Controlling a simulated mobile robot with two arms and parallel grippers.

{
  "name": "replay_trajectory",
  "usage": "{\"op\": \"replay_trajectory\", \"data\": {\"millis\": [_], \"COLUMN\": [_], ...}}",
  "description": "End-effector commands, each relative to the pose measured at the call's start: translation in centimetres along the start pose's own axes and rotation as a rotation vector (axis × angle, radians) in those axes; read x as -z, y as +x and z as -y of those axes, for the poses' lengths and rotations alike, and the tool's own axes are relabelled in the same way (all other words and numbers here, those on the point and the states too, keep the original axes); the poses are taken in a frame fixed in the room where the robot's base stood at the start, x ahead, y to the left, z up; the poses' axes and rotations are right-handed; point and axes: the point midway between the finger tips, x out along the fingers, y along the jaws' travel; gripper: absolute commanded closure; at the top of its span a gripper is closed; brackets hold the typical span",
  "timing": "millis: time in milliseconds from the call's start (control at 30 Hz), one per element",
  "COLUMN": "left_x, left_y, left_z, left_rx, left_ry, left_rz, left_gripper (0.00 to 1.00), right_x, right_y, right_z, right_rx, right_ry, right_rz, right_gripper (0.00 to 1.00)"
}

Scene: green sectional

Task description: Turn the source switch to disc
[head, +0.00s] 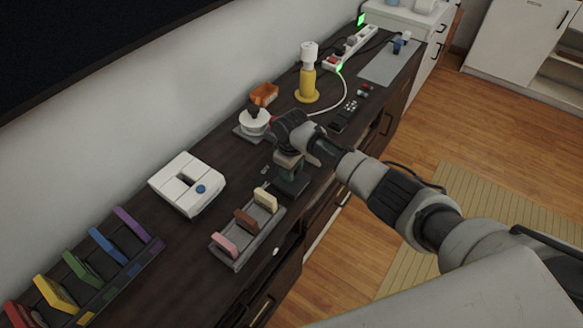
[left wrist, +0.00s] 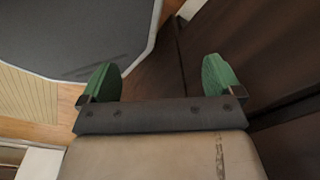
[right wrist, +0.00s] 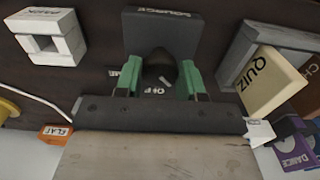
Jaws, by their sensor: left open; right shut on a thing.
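The source switch is a dark box (right wrist: 165,35) with an upside-down SOURCE label on its upright panel in the right wrist view. Its dark knob (right wrist: 160,66) stands between the green fingers of my right gripper (right wrist: 154,80), which is shut on it. A small white label and a pale mark show by the knob; the fingers hide part of the switch face, and I cannot tell where the knob points. In the head view my right gripper (head: 289,166) reaches down onto the switch from above. My left gripper (left wrist: 161,80) is open and empty, away from the cabinet top.
A grey rack (head: 238,254) with upright blocks stands in front of the switch, and a white square piece (head: 188,184) lies left of it. Coloured blocks line the near left.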

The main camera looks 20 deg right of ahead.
Motion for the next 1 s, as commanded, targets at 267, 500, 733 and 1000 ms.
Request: {"op": "replay_trajectory", "data": {"millis": [267,500,733,1000], "left_x": [0.0,0.1,0.1,0.1], "left_y": [0.0,0.0,0.0,-0.2], "left_z": [0.0,0.0,0.0,0.0], "left_rx": [0.000,0.000,0.000,0.000], "left_ry": [0.000,0.000,0.000,0.000], "left_rz": [-0.001,-0.001,-0.001,-0.001], "left_gripper": [0.06,0.06,0.06,0.06], "right_x": [0.1,0.1,0.1,0.1], "right_y": [-0.1,-0.1,0.0,-1.6], "right_z": [0.0,0.0,0.0,0.0], "right_rx": [-0.001,-0.001,0.000,-0.001], "right_ry": [-0.010,-0.009,-0.008,-0.007], "right_rz": [-0.003,-0.003,-0.002,-0.004], "right_gripper": [0.85,0.46,0.36,0.36]}}
